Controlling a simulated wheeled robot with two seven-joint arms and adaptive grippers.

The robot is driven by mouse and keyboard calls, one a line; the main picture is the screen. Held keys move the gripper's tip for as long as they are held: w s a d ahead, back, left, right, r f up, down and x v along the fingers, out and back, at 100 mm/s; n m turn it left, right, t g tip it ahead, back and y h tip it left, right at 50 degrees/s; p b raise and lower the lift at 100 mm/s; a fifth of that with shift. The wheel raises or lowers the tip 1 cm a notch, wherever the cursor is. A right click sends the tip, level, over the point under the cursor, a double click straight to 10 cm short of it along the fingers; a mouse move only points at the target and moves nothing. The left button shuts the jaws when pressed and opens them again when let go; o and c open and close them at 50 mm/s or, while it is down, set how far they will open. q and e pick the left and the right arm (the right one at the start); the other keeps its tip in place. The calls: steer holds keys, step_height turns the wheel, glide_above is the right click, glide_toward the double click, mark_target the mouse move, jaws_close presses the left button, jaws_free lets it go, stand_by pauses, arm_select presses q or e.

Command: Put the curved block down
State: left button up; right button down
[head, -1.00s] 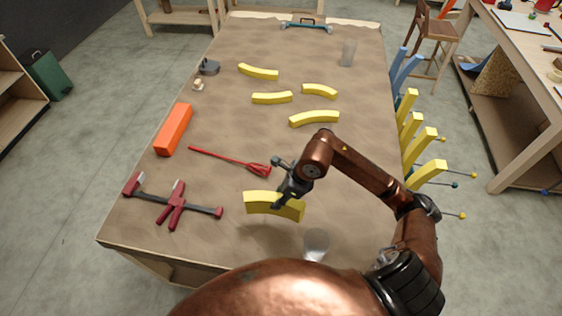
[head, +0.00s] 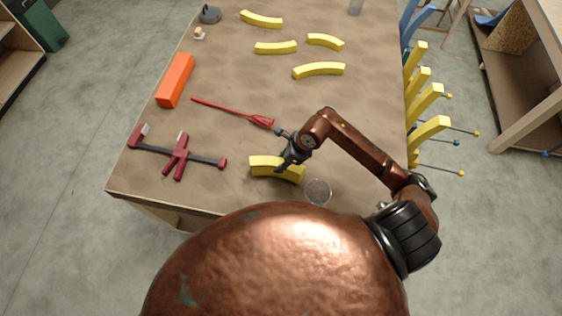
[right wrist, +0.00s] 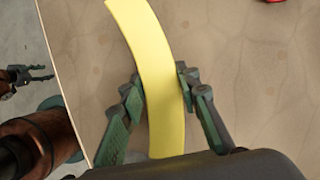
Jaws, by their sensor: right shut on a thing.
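My right gripper (head: 287,162) is shut on a yellow curved block (head: 262,167) near the front edge of the table (head: 230,125). In the right wrist view, the two fingers of the gripper (right wrist: 158,80) press on both long sides of the curved block (right wrist: 150,55), which runs lengthwise between them. The head view does not make clear whether the block touches the tabletop or hangs just above it. A small dark gripper at the left edge of the right wrist view, seemingly my left gripper (right wrist: 40,74), is away from the block, its jaws too small to judge.
A clear glass (head: 318,192) stands just right of the held block. A red clamp (head: 177,156) lies to the left, and a red tool (head: 235,112) lies behind. An orange brick (head: 175,80) and several other yellow curved blocks (head: 318,70) lie farther back. Bare tabletop surrounds them.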

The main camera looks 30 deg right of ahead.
steer(key=shift+f, duration=0.1)
steer(key=c, duration=1.5)
jaws_free()
steer(key=shift+o, duration=0.2)
steer(key=shift+d+r, duration=0.15)
steer(key=shift+r, duration=0.2)
steer(key=b+v, duration=0.2)
steer(key=v, duration=0.9)
steer(key=shift+r, duration=0.3)
steer(key=shift+s, duration=0.1)
